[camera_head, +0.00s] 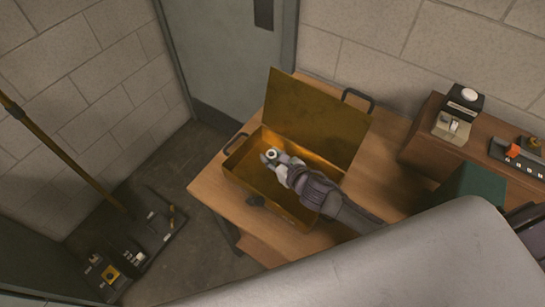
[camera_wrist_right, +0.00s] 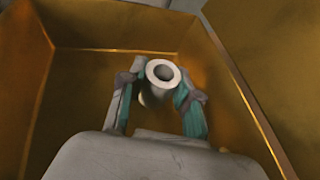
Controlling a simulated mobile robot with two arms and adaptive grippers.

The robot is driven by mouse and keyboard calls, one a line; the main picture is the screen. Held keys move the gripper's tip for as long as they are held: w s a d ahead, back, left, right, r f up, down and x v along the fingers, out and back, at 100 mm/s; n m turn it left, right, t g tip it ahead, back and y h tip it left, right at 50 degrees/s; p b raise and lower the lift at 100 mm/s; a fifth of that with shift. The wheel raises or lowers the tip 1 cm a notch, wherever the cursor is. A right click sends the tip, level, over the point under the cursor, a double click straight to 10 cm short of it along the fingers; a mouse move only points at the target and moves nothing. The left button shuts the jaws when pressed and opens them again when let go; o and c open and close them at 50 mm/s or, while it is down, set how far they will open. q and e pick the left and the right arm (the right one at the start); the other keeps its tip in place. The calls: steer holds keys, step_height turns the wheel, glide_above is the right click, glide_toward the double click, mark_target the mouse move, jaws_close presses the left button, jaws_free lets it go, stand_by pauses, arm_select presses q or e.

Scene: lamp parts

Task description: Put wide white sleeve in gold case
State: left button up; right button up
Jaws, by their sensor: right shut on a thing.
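The gold case (camera_head: 240,174) stands open on the wooden table, with its lid (camera_head: 312,118) raised at the back. My right gripper (camera_head: 271,156) reaches into the case from the right and is shut on the wide white sleeve (camera_head: 272,153). In the right wrist view the sleeve (camera_wrist_right: 162,72) sits between the two fingers (camera_wrist_right: 160,90), its round open end facing the camera. The gold walls (camera_wrist_right: 110,66) surround it. I cannot tell whether the sleeve touches the case floor. My left gripper is not in view.
A raised wooden shelf (camera_head: 425,150) at the right holds a white and black device (camera_head: 460,112) and a dark tray with small parts (camera_head: 518,158). A dark green box (camera_head: 472,186) stands near it. Bare table (camera_head: 215,190) shows left of the case.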

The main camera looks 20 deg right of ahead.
steer(key=shift+f, duration=0.3)
steer(key=shift+f, duration=0.2)
steer(key=o, duration=1)
steer(key=shift+o, duration=0.2)
steer(key=shift+r, duration=0.1)
steer(key=shift+s+r, duration=0.15)
steer(key=b+v, duration=0.1)
steer(key=v, duration=0.9)
steer(key=shift+s+d, duration=0.15)
steer(key=shift+s, duration=0.1)
steer(key=shift+s+d+r, duration=0.15)
steer(key=shift+s+r, duration=0.2)
steer(key=shift+s, duration=0.15)
